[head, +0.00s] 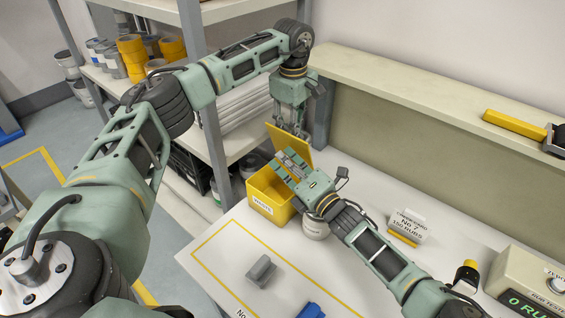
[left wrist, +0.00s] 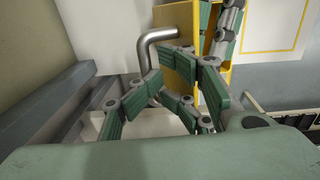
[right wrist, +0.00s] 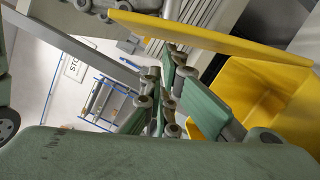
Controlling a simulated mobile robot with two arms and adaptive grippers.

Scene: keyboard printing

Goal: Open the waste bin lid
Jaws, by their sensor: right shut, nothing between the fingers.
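The yellow waste bin (head: 270,209) stands on the left end of the white worktop. Its yellow lid (head: 288,146) is raised and tilted up at the far side, so the bin mouth is open. In the right wrist view the lid (right wrist: 215,36) stands apart from the open bin (right wrist: 262,95). My left gripper (head: 291,132) points down behind the raised lid. A bent metal handle (left wrist: 152,42) on the lid reaches its fingers in the left wrist view; whether they clasp it is unclear. My right gripper (head: 279,165) is shut and empty, over the bin mouth in front of the lid.
A white tub (head: 315,228) stands beside the bin, partly under my right gripper. A grey block (head: 261,270) and a blue item (head: 309,310) lie in front. A labelled card (head: 406,227) and a tester box (head: 526,280) stand to the right. A metal shelf post (head: 210,100) rises behind left.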

